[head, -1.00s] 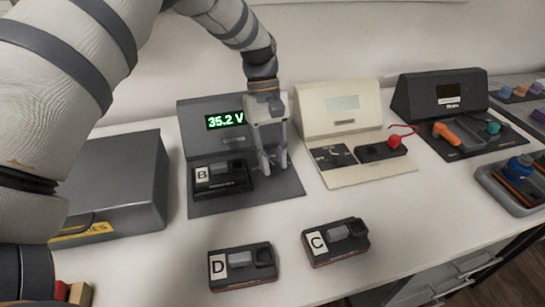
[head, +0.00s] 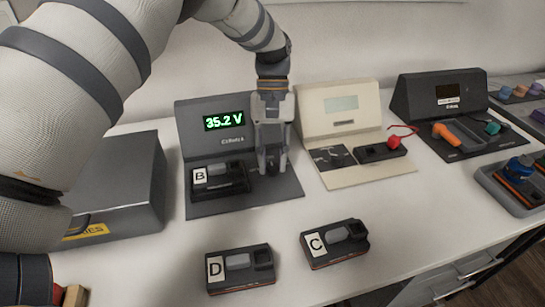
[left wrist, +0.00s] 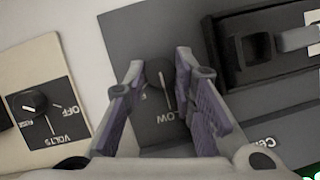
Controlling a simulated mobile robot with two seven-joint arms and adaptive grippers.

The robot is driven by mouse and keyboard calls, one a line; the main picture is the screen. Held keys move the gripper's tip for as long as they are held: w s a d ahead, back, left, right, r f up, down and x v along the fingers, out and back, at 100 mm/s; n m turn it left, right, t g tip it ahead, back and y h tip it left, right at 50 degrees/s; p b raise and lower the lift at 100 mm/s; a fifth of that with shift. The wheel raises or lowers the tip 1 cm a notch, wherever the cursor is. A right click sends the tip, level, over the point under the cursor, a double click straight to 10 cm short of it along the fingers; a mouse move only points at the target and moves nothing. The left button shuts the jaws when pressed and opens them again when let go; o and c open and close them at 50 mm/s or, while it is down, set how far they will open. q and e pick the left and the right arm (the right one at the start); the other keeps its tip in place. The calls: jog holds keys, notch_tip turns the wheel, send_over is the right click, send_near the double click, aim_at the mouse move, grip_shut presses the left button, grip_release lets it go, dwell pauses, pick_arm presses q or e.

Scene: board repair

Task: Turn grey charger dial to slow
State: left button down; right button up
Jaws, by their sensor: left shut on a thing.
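The grey charger (head: 240,203) stands at the back of the table, with 35.2 V in green on its display (head: 224,121). Battery B (head: 222,181) sits in its bay. My left gripper (head: 272,168) points down at the charger's right part, shut on the dial. In the left wrist view the dark round dial (left wrist: 157,74) lies between the two fingers of the gripper (left wrist: 160,68). A white line runs from it towards lettering (left wrist: 172,117) that reads "LOW", its start hidden by a finger. I cannot tell the pointer's exact direction. My right gripper is not in view.
A cream tester (head: 340,105) with a red-tipped lead is right of the charger; its dial (left wrist: 34,103) shows in the wrist view. A black station (head: 440,95) is farther right. Batteries D (head: 240,270) and C (head: 335,243) lie in front. A grey box (head: 115,180) is left.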

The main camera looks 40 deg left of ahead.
pick_arm(q)
jog(key=c, duration=1.3)
grip_release()
jog(key=shift+c, duration=0.2)
jog(key=v, duration=1.2)
